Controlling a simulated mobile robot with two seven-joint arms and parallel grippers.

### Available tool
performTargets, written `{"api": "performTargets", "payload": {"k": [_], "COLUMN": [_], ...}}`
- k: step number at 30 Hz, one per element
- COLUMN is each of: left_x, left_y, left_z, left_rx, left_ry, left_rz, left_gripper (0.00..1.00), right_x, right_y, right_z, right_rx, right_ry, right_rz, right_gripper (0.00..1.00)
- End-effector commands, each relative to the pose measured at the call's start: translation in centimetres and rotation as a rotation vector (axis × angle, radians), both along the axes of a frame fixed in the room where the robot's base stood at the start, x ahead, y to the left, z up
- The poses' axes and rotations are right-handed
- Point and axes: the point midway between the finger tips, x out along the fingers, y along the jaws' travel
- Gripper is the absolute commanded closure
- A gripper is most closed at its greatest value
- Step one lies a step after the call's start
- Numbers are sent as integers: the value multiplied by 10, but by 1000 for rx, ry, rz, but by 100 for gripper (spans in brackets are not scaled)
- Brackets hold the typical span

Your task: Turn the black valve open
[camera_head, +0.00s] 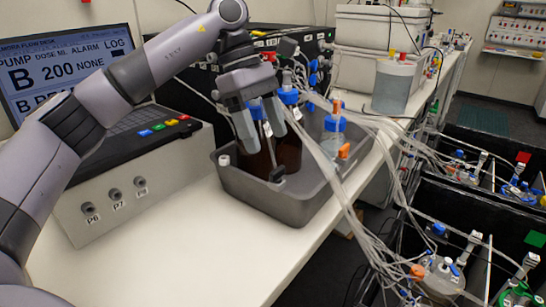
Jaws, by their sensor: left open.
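My left gripper (262,140) reaches down from the upper left, open, over the grey tray (232,184) on the white bench. Its two pale fingers hang apart in front of a brown bottle (288,155) with a blue cap. A small dark piece that looks like the black valve (277,174) sits low in front of the brown bottle, at the lower end of a thin rod. It is below the fingertips and appears apart from them. Its exact turn position is too small to tell. My right gripper is not in view.
A clear bottle with a blue cap (334,125) and orange fittings stands at the tray's right. Bundled clear tubes (335,185) run over the bench edge to black-walled bioreactor bays. A pump control box (135,190) stands left. The front bench is clear.

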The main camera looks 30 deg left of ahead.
Motion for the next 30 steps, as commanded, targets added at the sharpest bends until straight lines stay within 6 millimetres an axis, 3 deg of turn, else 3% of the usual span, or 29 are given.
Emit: {"api": "performTargets", "payload": {"k": [10,22,23,27,30], "left_x": [-3,-3,-3,-4,-4], "left_y": [-19,-24,-24,-24,-24], "left_z": [-48,-58,-58,-58,-58], "left_rx": [0,-2,-3,-3,-3], "left_ry": [4,2,2,2,2], "left_rz": [2,1,1,1,1], "left_gripper": [32,32,38,84,88], "right_x": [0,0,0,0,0], "right_y": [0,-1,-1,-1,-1], "right_z": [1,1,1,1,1], "right_rx": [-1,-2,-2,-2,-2], "right_ry": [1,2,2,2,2], "right_rz": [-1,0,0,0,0], "right_gripper": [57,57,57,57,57]}}
